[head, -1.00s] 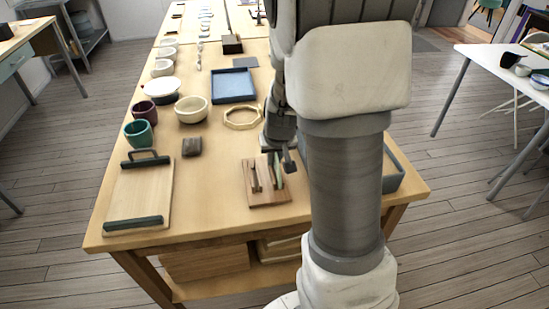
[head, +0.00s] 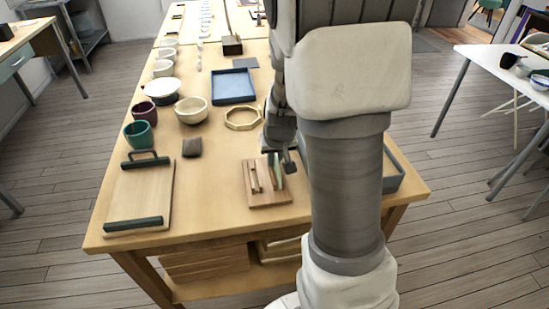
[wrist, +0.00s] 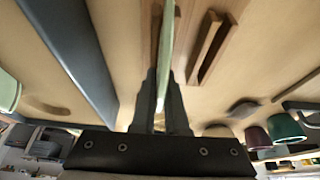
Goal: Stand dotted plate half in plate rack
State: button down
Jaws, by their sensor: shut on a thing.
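My gripper (head: 279,157) is low over the front right part of the table, partly hidden by my arm. The gripper is shut on a thin pale green plate half (head: 278,170), which stands on edge at the plate rack. The plate rack (head: 262,198) is a wooden board with upright slats. In the wrist view, the plate half (wrist: 167,40) shows edge-on between my fingertips (wrist: 163,85), beside a wooden rack slat (wrist: 212,48). Its dots do not show. I cannot tell whether its lower edge touches the rack.
A wooden tray with dark handles (head: 138,195) lies left of the rack, and a small brown block (head: 192,147) behind it. An octagonal wooden frame (head: 242,117) and a blue tray (head: 233,86) lie farther back. A grey bin (head: 394,170) is at right, partly hidden by my arm.

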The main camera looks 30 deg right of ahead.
jog(key=shift+r+p, duration=1.75)
jog(key=shift+r, duration=0.5)
jog(key=shift+f, duration=0.1)
jog(key=shift+f+b, duration=1.25)
jog(key=shift+b, duration=0.05)
jog(key=shift+f+b, duration=1.05)
jog(key=shift+b, duration=0.45)
dwell(1.3)
jog(key=shift+r, duration=0.1)
dwell(1.0)
jog(key=c, duration=0.9)
grip_release()
